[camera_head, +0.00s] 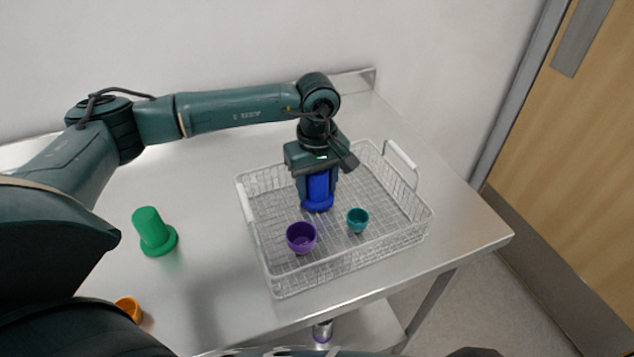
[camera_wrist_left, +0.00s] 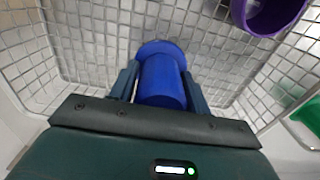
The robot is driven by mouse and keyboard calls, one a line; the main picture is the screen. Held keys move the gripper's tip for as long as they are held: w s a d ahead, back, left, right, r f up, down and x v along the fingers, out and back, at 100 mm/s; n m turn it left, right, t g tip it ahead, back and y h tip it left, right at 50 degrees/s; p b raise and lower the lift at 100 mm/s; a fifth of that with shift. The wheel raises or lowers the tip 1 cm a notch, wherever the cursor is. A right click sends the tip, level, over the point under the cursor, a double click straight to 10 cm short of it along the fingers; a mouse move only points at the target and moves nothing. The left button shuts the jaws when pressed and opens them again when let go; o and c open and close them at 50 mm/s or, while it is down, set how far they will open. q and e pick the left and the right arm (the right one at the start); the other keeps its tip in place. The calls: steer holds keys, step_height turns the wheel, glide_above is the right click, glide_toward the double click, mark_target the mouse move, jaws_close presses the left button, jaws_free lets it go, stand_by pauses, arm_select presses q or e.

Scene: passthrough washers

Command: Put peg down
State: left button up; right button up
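A blue peg (camera_head: 318,189) with a wide flange at its lower end stands upright inside the white wire basket (camera_head: 262,262). My left gripper (camera_head: 318,186) points down over it with a finger on each side. In the left wrist view the blue peg (camera_wrist_left: 160,75) lies between the two fingers (camera_wrist_left: 160,85), which appear to touch its sides. The flange seems to be at the basket floor, but I cannot tell whether it rests there. My right gripper is not in view.
A purple cup (camera_head: 301,238) and a teal cup (camera_head: 358,220) sit in the basket near the peg. A green peg (camera_head: 152,232) stands on the metal table (camera_head: 215,235) left of the basket. An orange cup (camera_head: 128,309) is at lower left.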

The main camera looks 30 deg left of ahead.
arm_select(q)
steer(key=o, duration=0.3)
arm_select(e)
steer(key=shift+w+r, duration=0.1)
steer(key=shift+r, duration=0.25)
arm_select(q)
steer(key=shift+r, duration=0.1)
steer(key=shift+r+p, duration=0.25)
steer(key=shift+p, duration=0.05)
steer(key=shift+r+b, duration=0.3)
steer(key=shift+r, duration=0.05)
step_height(320, 180, up, 10)
steer(key=shift+f+b, duration=0.15)
steer(key=shift+b, duration=0.5)
steer(key=shift+r, duration=0.65)
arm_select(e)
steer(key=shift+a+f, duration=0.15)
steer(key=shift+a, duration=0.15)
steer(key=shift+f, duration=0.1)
